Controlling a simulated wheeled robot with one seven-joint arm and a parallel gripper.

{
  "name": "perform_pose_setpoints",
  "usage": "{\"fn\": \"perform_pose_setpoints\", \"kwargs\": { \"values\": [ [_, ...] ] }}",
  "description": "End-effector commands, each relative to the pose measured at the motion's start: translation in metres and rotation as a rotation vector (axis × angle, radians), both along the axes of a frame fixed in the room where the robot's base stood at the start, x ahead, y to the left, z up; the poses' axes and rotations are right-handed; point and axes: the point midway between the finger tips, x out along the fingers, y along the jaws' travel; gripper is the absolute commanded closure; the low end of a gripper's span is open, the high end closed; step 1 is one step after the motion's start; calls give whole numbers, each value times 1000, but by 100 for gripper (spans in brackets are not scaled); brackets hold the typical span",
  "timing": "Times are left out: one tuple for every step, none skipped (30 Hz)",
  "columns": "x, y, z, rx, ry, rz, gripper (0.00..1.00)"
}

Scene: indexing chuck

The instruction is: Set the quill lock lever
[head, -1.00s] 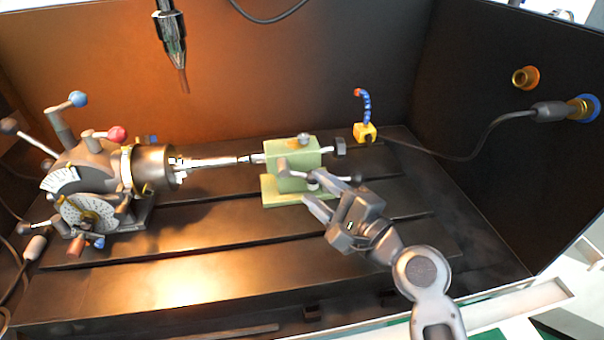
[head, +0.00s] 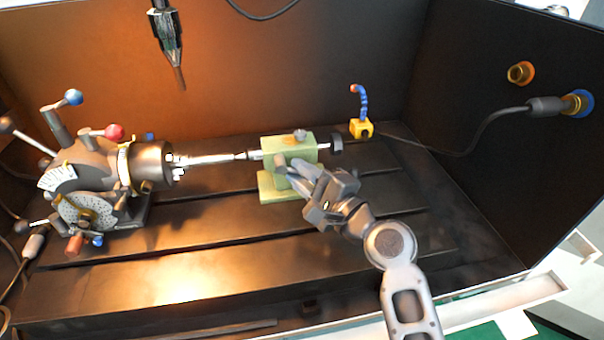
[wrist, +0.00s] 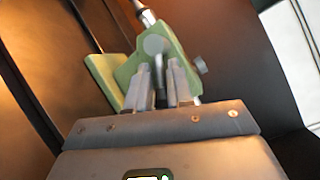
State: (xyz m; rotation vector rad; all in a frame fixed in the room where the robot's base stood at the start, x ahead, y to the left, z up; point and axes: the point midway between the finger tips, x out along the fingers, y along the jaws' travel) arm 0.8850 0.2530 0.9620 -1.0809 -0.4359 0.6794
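The green tailstock (head: 275,185) stands on the slotted table, and it also shows in the wrist view (wrist: 178,45). The quill lock lever shows in the wrist view as a round grey hub (wrist: 153,45) with a thin arm running down between my fingers. My gripper (head: 290,165) is at the front face of the tailstock and covers most of the lever in the head view. In the wrist view my gripper (wrist: 160,78) has its fingers close together on both sides of the lever arm, with a dark end between them. Finger contact is hard to see.
The indexing head with chuck (head: 150,166) stands at left, and a slim workpiece (head: 210,159) spans to the tailstock. A spindle tool (head: 170,50) hangs above. A yellow-based blue hose (head: 361,128) stands behind right. The front table is clear.

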Motion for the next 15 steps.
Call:
{"fn": "perform_pose_setpoints", "kwargs": {
  "values": [
    [0,0,-1,-1,1,0,91],
    [0,0,-1,-1,1,0,94],
    [0,0,-1,-1,1,0,98],
    [0,0,-1,-1,1,0,100],
    [0,0,-1,-1,1,0,100],
    [0,-1,-1,-1,1,-1,100],
    [0,-1,-1,-1,1,-1,100],
    [0,-1,-1,-1,1,-1,100],
    [0,-1,-1,-1,1,-1,100],
    [0,-1,-1,-1,1,-1,100],
    [0,-1,-1,-1,2,-2,100],
    [0,-1,-1,-1,2,-2,100],
    [0,-1,-1,-1,2,-2,100],
    [1,-1,-1,-1,2,-2,100],
    [1,-2,-1,-1,1,-4,100]
  ]
}}
